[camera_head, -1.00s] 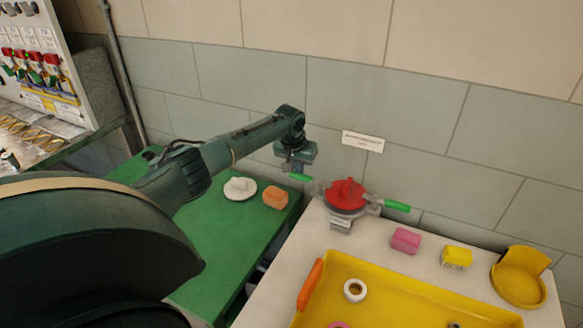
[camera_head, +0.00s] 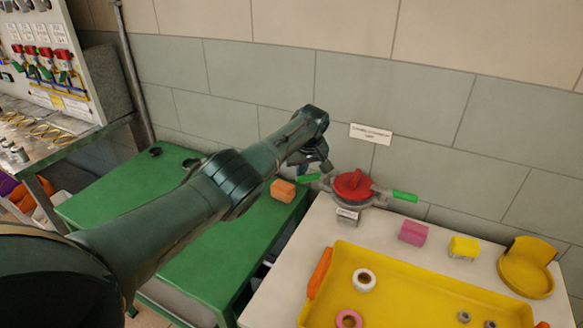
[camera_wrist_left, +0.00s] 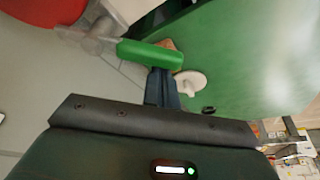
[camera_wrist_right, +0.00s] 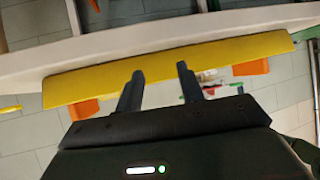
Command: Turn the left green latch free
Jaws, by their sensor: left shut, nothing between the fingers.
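The red lid (camera_head: 353,185) sits on a grey body on the white table, with a green-handled latch on each side. The left green latch (camera_head: 308,178) sticks out to the left; the right one (camera_head: 404,196) sticks out to the right. My left gripper (camera_head: 304,170) is partly hidden by its wrist, close to the left latch. In the left wrist view, the shut fingers (camera_wrist_left: 161,88) are right at the green handle (camera_wrist_left: 150,54); I cannot tell whether they touch. My right gripper (camera_wrist_right: 160,72) is open and empty, facing the yellow tray's side.
A green table (camera_head: 112,204) lies left, with an orange block (camera_head: 283,190) near its edge. The white table holds a pink block (camera_head: 413,232), a yellow block (camera_head: 463,247), a yellow holder (camera_head: 525,268) and a yellow tray (camera_head: 400,285) with rings. A wall stands behind.

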